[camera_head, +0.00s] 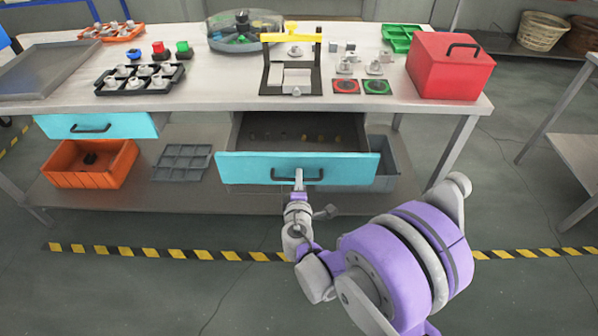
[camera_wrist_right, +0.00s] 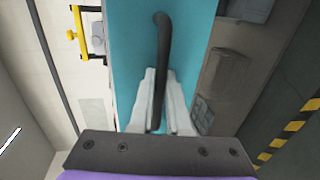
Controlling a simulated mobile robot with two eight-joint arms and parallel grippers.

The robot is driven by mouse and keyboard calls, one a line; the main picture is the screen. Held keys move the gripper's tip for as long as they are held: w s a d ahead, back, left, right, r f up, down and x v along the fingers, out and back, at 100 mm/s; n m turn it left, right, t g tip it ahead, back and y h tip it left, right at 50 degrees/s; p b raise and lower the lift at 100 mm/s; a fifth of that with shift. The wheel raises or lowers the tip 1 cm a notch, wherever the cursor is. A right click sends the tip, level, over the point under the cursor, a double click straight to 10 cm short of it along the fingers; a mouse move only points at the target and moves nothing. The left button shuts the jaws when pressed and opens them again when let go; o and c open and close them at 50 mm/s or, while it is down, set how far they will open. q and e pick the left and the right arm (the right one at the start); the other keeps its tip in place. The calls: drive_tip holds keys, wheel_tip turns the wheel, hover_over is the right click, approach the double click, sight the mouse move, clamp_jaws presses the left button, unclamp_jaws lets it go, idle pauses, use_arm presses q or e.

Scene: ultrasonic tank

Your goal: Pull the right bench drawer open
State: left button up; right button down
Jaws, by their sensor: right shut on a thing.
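The right bench drawer (camera_head: 240,168) has a turquoise front and stands pulled out from under the bench top. Its inside is partly visible, with a few small items on the dark bottom. My right gripper (camera_head: 299,178) is at the black bar handle (camera_head: 283,179) in the middle of the drawer front. In the right wrist view the gripper's two pale fingers (camera_wrist_right: 161,100) are closed around the handle (camera_wrist_right: 162,50), one on each side, with the turquoise front (camera_wrist_right: 190,40) behind. My left gripper is not in view.
The bench top (camera_head: 215,92) carries a red box (camera_head: 449,75), a yellow-topped fixture (camera_head: 290,38) and a round tank (camera_head: 245,32). A closed-looking turquoise left drawer (camera_head: 97,125) is beside it. An orange bin (camera_head: 90,165) and a grey tray (camera_head: 182,162) sit on the lower shelf. The floor in front is clear.

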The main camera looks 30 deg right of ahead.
drive_tip(key=f+v, duration=0.2)
drive_tip(key=v, duration=0.7)
drive_tip(key=shift+s+b, duration=0.15)
drive_tip(key=shift+b, duration=0.15)
drive_tip(key=shift+a, duration=0.15)
drive_tip(key=c, duration=1.2)
unclamp_jaws()
drive_tip(key=shift+o, duration=0.2)
drive_tip(key=v, duration=1.1)
drive_tip(key=shift+p, duration=0.45)
